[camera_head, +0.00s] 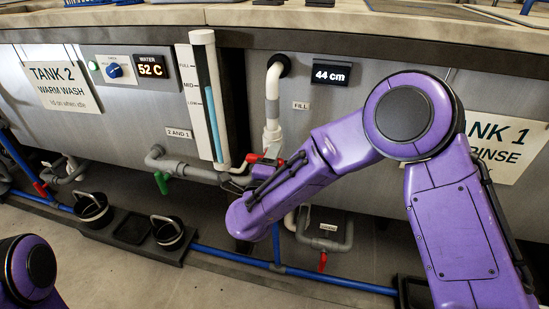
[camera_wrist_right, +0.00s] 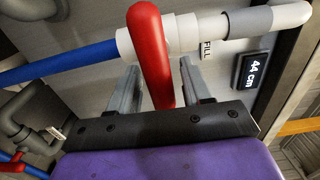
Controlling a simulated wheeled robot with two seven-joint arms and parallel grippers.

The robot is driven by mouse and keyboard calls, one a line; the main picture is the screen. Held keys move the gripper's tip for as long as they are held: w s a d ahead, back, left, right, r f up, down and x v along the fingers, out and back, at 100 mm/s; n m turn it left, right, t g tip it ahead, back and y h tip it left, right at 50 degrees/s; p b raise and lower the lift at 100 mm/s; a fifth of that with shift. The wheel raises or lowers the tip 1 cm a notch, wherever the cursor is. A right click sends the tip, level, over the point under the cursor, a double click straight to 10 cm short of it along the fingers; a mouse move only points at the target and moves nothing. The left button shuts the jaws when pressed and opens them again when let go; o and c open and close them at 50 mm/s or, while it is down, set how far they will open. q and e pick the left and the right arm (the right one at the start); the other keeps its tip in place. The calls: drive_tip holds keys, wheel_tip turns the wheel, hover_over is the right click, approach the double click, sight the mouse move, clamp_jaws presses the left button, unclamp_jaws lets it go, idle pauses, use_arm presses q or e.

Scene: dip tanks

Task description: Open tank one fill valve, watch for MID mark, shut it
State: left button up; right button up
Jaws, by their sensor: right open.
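The tank one fill valve has a red lever (camera_head: 252,158) on the white pipe (camera_head: 272,108) beside the FILL label; the lever also shows large in the right wrist view (camera_wrist_right: 151,50). My right gripper (camera_head: 242,176) is at the lever. In the wrist view its two fingers (camera_wrist_right: 157,82) are open, one on each side of the lever, with gaps visible. The sight gauge (camera_head: 204,100) with FULL, MID and LOW marks stands left of the valve. My left gripper is out of view.
A display (camera_head: 331,73) reads 44 cm. The Tank 1 sign (camera_head: 505,150) is partly behind my right arm. Grey pipes (camera_head: 195,172) with a green handle (camera_head: 161,183) run left of the gauge. Black buckets (camera_head: 93,210) and a blue floor pipe (camera_head: 330,281) lie below.

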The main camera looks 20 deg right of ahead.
drive_tip(key=v, duration=1)
drive_tip(key=shift+p, duration=0.35)
drive_tip(key=shift+w, duration=0.1)
